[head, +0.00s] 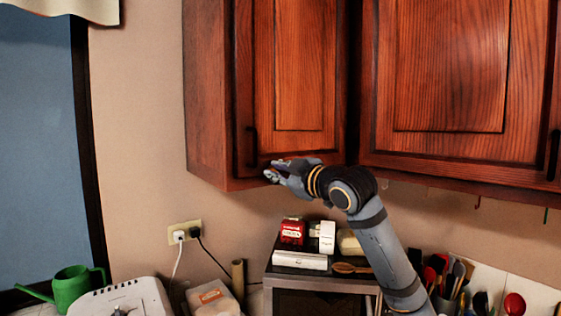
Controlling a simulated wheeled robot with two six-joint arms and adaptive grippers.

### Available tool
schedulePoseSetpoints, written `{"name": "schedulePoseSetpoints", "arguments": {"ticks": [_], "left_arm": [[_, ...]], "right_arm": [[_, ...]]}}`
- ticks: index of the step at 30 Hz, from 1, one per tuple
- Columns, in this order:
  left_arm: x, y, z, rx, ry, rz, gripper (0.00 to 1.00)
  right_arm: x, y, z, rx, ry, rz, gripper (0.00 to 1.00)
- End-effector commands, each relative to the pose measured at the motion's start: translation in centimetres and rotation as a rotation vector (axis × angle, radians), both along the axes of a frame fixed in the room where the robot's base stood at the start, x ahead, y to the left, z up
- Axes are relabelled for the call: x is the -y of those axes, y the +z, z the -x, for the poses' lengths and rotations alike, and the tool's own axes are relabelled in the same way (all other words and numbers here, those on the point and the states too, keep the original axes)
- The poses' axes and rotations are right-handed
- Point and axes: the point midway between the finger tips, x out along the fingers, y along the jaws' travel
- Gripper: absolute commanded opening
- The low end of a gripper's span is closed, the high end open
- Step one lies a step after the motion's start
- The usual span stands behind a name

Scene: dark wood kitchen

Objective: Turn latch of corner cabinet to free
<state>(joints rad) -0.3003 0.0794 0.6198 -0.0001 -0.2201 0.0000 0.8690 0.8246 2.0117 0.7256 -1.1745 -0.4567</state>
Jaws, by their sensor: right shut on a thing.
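The wooden corner cabinet (299,60) hangs on the wall at upper middle, its door closed. A dark vertical handle (251,146) is on the left part of its front. My right gripper (270,174) is at the cabinet's lower front edge, just below and right of the handle. Its fingers point left and are shut on a small part there, which looks to be the latch. The fingers cover most of it, so I cannot tell how the latch is turned. My left gripper is not in view.
Another wall cabinet (450,70) adjoins on the right. Below, a toaster oven (325,302) has boxes on top. Utensils (450,280) stand at right. A green watering can (72,287) and a wall outlet (184,232) are at left. The wall left of the cabinet is clear.

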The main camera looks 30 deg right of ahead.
Motion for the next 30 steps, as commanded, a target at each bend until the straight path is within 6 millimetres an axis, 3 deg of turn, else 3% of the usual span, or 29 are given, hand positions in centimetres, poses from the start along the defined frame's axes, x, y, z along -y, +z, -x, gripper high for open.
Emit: {"name": "schedulePoseSetpoints", "arguments": {"ticks": [18, 30], "left_arm": [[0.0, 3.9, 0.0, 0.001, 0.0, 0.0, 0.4], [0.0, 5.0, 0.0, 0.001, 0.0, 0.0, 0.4]], "right_arm": [[-1.3, -2.1, 0.1, 0.041, 0.002, 0.559, 0.0], [-1.4, -3.2, 0.1, 0.058, 0.001, 0.769, 0.0]]}}
